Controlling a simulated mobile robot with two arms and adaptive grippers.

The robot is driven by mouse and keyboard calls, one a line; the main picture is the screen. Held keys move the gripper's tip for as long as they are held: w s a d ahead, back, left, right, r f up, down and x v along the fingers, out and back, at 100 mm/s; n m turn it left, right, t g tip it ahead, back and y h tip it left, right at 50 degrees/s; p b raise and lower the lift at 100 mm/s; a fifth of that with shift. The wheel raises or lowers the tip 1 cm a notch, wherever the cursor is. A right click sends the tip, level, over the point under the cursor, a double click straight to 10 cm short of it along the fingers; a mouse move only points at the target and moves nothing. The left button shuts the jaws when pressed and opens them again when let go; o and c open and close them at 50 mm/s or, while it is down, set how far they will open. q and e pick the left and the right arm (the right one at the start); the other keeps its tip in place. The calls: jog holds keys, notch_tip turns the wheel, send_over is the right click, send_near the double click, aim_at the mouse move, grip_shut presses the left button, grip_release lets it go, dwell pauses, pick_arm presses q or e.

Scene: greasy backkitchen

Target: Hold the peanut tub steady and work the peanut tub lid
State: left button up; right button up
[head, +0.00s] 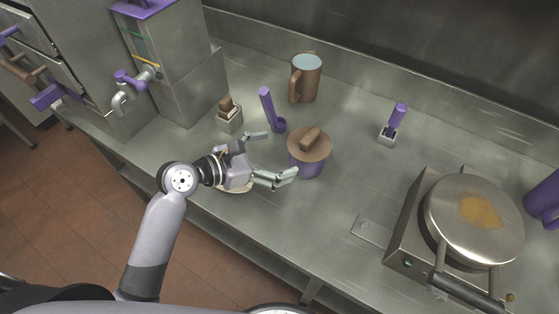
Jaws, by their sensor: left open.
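The peanut tub (310,168) is a round purple tub standing upright on the steel counter in the middle of the head view. Its brown lid (300,148) sits on top and has a brown bar-shaped handle (311,138). My left gripper (276,156) is open and empty just left of the tub. One finger is near the tub's lower front side and the other points towards its back left. I cannot tell whether the near finger touches the tub. My right gripper is not in view.
A brown mug (306,78), a purple-handled scoop (268,104) and a small brown-topped block (229,114) stand behind. A purple-handled tool (394,123) is farther right. The steel counter (345,185) is clear right of the tub.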

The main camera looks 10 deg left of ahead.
pick_arm(q)
jog(key=shift+s+d+f+g, duration=0.4)
jog(key=shift+s+d+f, duration=0.05)
jog(key=shift+d+f, duration=0.3)
jog(key=shift+w+d+f, duration=0.1)
jog(key=shift+d+f, duration=0.05)
jog(key=shift+d, duration=0.05)
jog(key=x, duration=0.8)
jog(key=shift+a, duration=0.1)
jog(key=c, duration=1.5)
jog(key=shift+c, duration=0.2)
jog(key=shift+f, duration=0.15)
